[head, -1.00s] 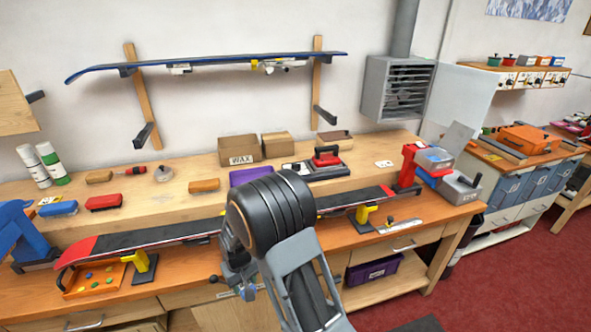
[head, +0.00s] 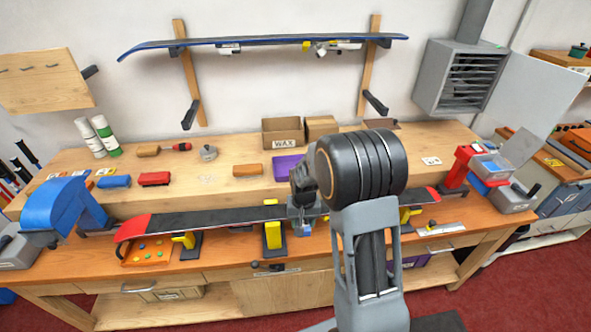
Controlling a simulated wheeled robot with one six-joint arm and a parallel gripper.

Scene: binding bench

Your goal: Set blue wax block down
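My gripper (head: 306,208) is over the middle of the ski (head: 232,219) on the front bench, partly behind my own wrist. Its fingertips are too small and covered to judge, and I cannot see whether they hold anything. I cannot make out a blue wax block in it. A blue block-like item (head: 114,181) lies at the back left beside a red one (head: 153,179); I cannot tell whether it is wax or a brush. An open cardboard box marked WAX (head: 283,139) stands at the back of the bench.
The ski rests on yellow supports (head: 273,237). An orange tray with small coloured pieces (head: 130,257) is below its left end. A purple container (head: 287,167) is behind my wrist. A blue device (head: 62,207) stands at left. Bare wood shows on the left part of the raised back level.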

